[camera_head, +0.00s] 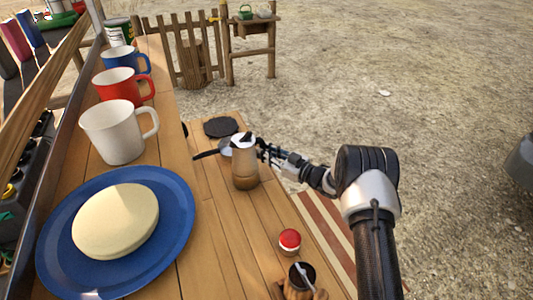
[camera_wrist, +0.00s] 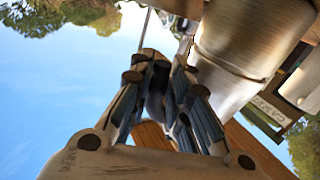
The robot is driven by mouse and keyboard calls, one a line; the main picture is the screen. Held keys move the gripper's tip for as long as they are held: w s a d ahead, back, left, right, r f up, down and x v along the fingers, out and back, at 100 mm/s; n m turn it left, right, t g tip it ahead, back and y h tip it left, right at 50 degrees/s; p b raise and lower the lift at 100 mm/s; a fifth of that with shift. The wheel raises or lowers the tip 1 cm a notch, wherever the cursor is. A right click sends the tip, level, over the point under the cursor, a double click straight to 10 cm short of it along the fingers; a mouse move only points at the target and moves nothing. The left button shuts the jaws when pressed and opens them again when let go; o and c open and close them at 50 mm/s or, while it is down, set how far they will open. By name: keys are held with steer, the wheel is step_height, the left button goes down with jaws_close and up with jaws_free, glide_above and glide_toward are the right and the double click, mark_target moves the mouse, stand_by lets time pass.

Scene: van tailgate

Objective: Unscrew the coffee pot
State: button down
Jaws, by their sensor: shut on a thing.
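The coffee pot (camera_head: 244,166) stands upright on the wooden tailgate table, with a pale metal upper part, a brownish lower part and a black top piece. My gripper (camera_head: 264,150) reaches in from the right, at the height of the pot's upper part. In the wrist view the metal body of the coffee pot (camera_wrist: 245,45) fills the upper right, just beside the fingers. My gripper (camera_wrist: 160,62) is shut there on a dark part at the pot's side, which looks like its handle. The fingers hide most of that part.
A red-and-white jar (camera_head: 290,240) and a dark cup with a spoon (camera_head: 301,274) stand nearer. Mugs (camera_head: 118,132) and a blue plate (camera_head: 182,226) line the left shelf.

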step_height(320, 180, up, 6)
steer(key=p, duration=0.2)
steer(key=shift+f+p, duration=0.15)
steer(key=shift+p, duration=0.15)
stand_by(0.7)
